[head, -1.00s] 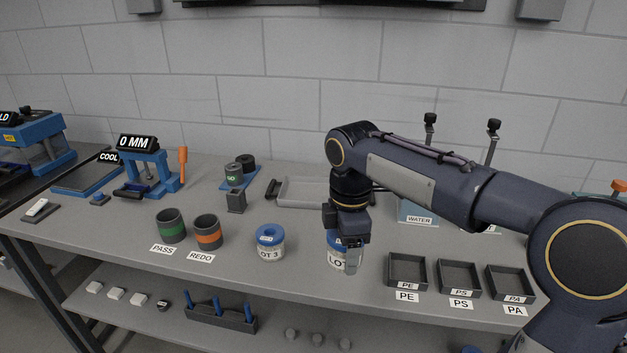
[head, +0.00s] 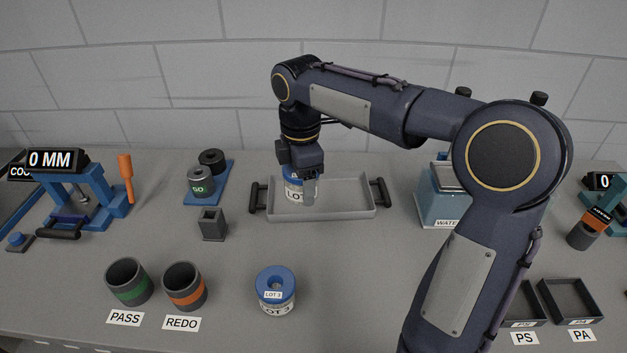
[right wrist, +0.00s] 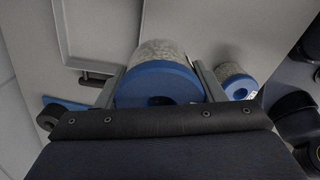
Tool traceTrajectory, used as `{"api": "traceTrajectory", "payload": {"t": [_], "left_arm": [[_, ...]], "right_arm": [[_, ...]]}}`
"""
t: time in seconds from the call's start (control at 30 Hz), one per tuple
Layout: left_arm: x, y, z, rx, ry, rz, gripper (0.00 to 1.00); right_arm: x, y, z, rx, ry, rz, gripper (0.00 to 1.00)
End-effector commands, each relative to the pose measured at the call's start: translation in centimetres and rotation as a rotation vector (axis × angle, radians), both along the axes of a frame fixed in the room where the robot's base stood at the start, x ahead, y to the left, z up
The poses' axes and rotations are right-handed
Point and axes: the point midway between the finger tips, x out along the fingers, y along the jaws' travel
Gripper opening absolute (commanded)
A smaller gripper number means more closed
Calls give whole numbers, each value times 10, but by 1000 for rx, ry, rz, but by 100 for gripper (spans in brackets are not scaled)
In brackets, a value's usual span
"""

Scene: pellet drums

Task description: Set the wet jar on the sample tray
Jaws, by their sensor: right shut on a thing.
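My right gripper (head: 309,188) is shut on a clear jar with a blue lid (head: 292,186), which also shows between the fingers in the right wrist view (right wrist: 158,78). Its label starts "LOT"; the rest is hidden by a finger. The jar is upright, over the left part of the grey sample tray (head: 345,211); I cannot tell whether it touches the tray floor. The tray has dark handles at both ends and looks otherwise empty. A second blue-lidded jar, marked LOT 3 (head: 275,292), stands on the bench in front. No wetness is visible on either jar. My left gripper is out of view.
A blue WATER bath (head: 440,203) stands right of the tray. PASS (head: 129,283) and REDO (head: 185,287) cups are at front left. A small grey block holder (head: 213,224) and a blue GO stand (head: 222,178) are left of the tray. Bench between tray and LOT 3 is clear.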

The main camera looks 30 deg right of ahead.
Motion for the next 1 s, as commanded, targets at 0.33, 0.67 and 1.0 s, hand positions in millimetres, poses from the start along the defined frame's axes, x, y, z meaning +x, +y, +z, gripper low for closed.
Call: {"api": "traceTrajectory", "payload": {"t": [0.33, 0.67, 1.0], "left_arm": [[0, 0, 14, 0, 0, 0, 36], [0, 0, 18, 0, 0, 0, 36], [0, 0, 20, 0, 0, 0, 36]], "right_arm": [[54, -61, -46, -1, 6, -4, 30], [74, -82, -80, 0, -1, -1, 30], [78, -88, -118, -2, 2, -1, 30]]}}
